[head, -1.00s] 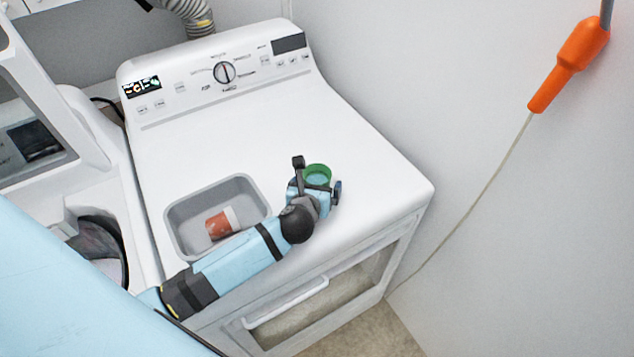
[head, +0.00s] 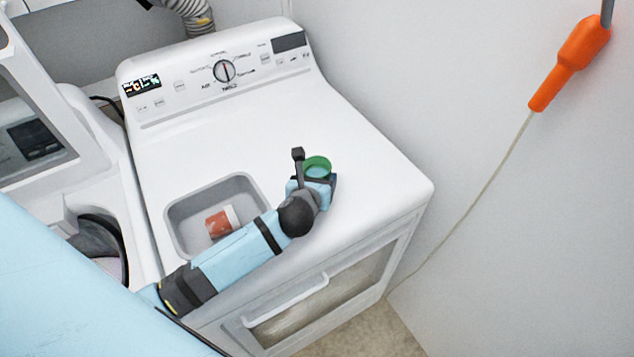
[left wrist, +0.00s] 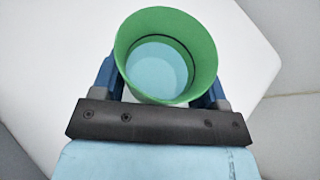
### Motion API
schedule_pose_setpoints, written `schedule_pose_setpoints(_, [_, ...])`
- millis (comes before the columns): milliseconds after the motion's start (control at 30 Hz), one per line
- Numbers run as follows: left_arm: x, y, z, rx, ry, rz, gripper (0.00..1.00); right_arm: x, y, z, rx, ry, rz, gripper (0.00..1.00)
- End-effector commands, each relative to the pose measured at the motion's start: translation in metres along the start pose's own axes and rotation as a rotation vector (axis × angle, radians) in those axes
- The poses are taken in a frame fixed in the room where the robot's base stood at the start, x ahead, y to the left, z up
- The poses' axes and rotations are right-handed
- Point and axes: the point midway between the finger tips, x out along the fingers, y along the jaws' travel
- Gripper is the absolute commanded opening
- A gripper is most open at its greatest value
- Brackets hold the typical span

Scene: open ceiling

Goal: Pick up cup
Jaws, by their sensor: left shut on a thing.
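The cup is green outside with a pale blue inside. In the head view the cup (head: 317,163) is at the front right part of the white dryer top, its rim showing above my left gripper (head: 318,182). In the left wrist view the cup (left wrist: 166,50) sits upright between the two blue fingers, its open mouth facing the camera. My left gripper (left wrist: 165,88) is shut on the cup. The cup's lower part is hidden by the gripper, so I cannot tell whether it touches the dryer top. My right gripper is not in view.
A control panel stands at the back. A wall with an orange-handled cord (head: 568,62) is at the right. The dryer top behind the cup is clear.

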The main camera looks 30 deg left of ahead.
Motion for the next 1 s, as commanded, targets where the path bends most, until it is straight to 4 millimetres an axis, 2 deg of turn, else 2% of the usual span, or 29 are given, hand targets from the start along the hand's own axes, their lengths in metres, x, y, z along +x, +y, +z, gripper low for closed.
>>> schedule_pose_setpoints(1000, [-0.051, -0.012, 0.125, -0.002, -0.003, 0.0, 0.42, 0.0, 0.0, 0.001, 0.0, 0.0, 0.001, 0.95])
